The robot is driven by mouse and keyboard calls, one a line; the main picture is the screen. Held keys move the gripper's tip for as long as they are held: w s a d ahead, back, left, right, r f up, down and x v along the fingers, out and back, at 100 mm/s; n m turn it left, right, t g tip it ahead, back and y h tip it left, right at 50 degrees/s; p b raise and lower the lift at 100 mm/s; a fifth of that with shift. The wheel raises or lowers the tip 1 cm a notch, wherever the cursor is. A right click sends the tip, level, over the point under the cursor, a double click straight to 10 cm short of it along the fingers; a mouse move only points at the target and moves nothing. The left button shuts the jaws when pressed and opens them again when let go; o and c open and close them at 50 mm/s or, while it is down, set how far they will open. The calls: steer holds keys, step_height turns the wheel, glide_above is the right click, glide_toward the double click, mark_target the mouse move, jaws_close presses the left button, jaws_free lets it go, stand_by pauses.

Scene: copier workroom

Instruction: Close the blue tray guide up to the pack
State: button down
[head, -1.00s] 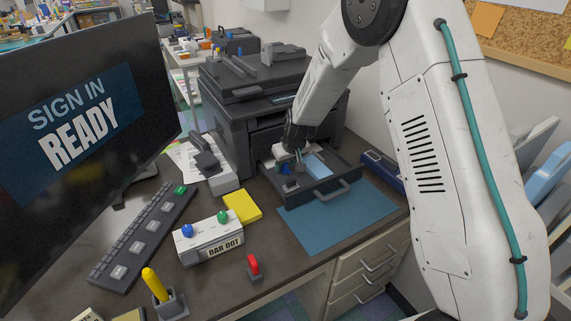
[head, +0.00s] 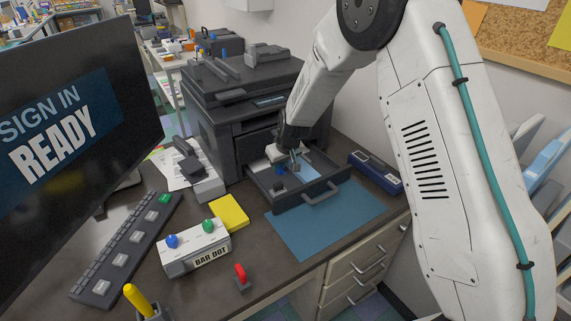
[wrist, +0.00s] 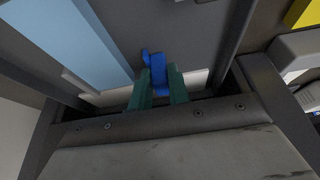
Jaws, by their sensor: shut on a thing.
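The open copier tray (head: 260,184) sticks out at the front of the copier. A light-blue pack (head: 315,166) lies in it, partly hidden by my gripper; it also shows at the upper left of the wrist view (wrist: 75,38). My gripper (head: 294,166) reaches down into the tray. In the wrist view its two green fingers (wrist: 159,90) are shut on the blue guide (wrist: 157,72), one on each side. A strip of grey tray floor shows between guide and pack, so they look apart. A pale bar (wrist: 115,97) lies behind the fingers.
The copier (head: 235,110) stands behind the tray. A blue mat (head: 325,222) lies under and in front of it, with a dark blue box (head: 375,172) to the right. A yellow pad (head: 230,212), a button box (head: 195,247) and a keyboard (head: 125,250) are to the left.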

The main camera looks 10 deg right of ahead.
steer(key=c, duration=1.3)
jaws_free()
steer(key=shift+r, duration=0.1)
steer(key=v, duration=0.7)
steer(key=shift+s+d+r, duration=0.1)
steer(key=shift+s+r, duration=0.05)
steer(key=shift+r, duration=0.1)
